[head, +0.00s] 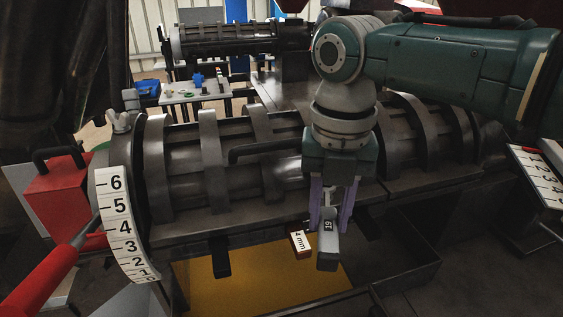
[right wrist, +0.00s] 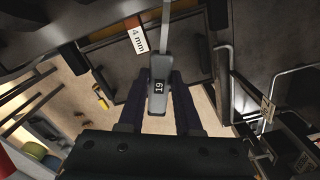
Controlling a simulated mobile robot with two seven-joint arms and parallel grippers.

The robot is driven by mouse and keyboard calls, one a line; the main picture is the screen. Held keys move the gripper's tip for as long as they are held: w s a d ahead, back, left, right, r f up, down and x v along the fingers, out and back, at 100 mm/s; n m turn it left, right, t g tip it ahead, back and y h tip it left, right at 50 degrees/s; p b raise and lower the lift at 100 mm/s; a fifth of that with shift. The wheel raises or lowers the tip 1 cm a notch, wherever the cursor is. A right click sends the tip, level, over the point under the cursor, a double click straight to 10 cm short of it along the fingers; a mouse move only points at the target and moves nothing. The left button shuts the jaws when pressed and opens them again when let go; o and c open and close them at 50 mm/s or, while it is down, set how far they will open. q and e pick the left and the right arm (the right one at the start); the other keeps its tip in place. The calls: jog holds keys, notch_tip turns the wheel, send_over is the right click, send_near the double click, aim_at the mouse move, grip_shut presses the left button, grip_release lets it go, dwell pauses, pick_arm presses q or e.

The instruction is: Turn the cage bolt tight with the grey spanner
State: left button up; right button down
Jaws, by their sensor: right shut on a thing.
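My right gripper (head: 331,218) hangs in front of the ribbed press cage (head: 185,150), with its purple fingers pointing down. The spanner's far head is out of that view. I cannot make out the cage bolt in either view. My left gripper is not in view.
A yellow-bottomed tray (head: 225,285) lies below the cage. A numbered white scale (head: 122,225) and a red handle (head: 45,280) stand at left. A second cage (head: 235,38) is behind.

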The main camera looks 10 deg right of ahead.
aim_at(328, 220)
jog(key=shift+r+p, duration=2.15)
jog(key=shift+r, duration=0.25)
